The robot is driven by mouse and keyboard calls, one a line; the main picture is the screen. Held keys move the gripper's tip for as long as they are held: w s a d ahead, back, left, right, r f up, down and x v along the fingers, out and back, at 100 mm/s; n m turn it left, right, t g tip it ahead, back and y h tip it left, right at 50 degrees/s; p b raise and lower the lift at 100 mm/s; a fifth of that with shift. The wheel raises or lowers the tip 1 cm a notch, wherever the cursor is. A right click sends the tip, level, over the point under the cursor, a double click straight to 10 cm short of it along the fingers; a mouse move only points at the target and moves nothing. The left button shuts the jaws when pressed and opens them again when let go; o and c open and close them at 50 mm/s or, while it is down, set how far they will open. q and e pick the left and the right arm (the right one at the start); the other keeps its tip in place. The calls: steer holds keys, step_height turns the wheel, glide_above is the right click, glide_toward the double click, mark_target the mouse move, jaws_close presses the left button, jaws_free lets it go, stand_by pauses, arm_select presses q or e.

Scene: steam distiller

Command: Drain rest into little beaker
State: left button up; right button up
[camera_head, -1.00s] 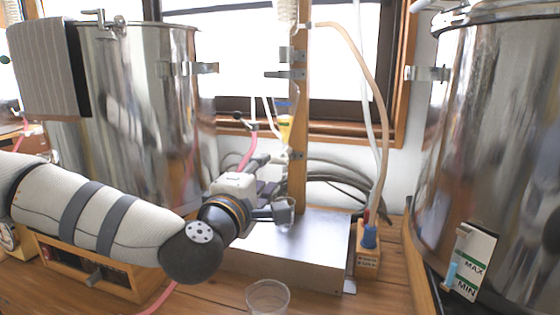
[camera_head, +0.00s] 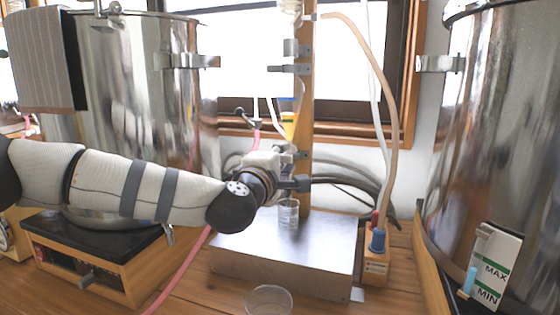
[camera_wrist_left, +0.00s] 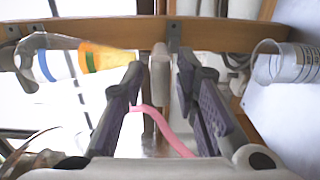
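The small clear beaker (camera_head: 288,215) stands upright on the flat metal box in the head view. It also shows at the right of the wrist view (camera_wrist_left: 286,64), outside my fingers. My left gripper (camera_head: 296,184) is just above the beaker, near the wooden post. In the wrist view its two purple-padded fingers (camera_wrist_left: 163,105) are apart with nothing held between them. A glass tube tip with yellow liquid (camera_head: 288,126) hangs above the gripper by the post; in the wrist view it has yellow, green and blue bands (camera_wrist_left: 75,62). My right gripper is out of view.
A second clear beaker (camera_head: 269,301) stands on the wooden table in front of the metal box (camera_head: 285,250). Large steel pots stand left (camera_head: 130,110) and right (camera_head: 490,140). A pink hose (camera_head: 188,268) runs behind my arm. A small block with red and blue knobs (camera_head: 377,262) is right of the box.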

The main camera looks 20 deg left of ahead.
arm_select(q)
steer(key=c, duration=0.4)
steer(key=shift+f+n, duration=0.2)
steer(key=shift+n, duration=0.5)
jaws_close()
steer(key=shift+n+b, duration=0.45)
steer(key=shift+n, duration=0.35)
steer(key=shift+s+r, duration=0.1)
steer(key=shift+r, duration=0.1)
steer(key=shift+f+n, duration=0.2)
steer(key=shift+n, duration=0.5)
steer(key=n+b, duration=0.2)
steer(key=n, duration=0.3)
steer(key=shift+f+n, duration=0.15)
steer(key=shift+n, duration=0.15)
steer(key=n+b, duration=0.2)
steer(key=n, duration=0.1)
steer(key=shift+a+r+n, duration=0.1)
steer(key=shift+r+n, duration=0.1)
steer(key=shift+n, duration=0.3)
steer(key=shift+r, duration=0.2)
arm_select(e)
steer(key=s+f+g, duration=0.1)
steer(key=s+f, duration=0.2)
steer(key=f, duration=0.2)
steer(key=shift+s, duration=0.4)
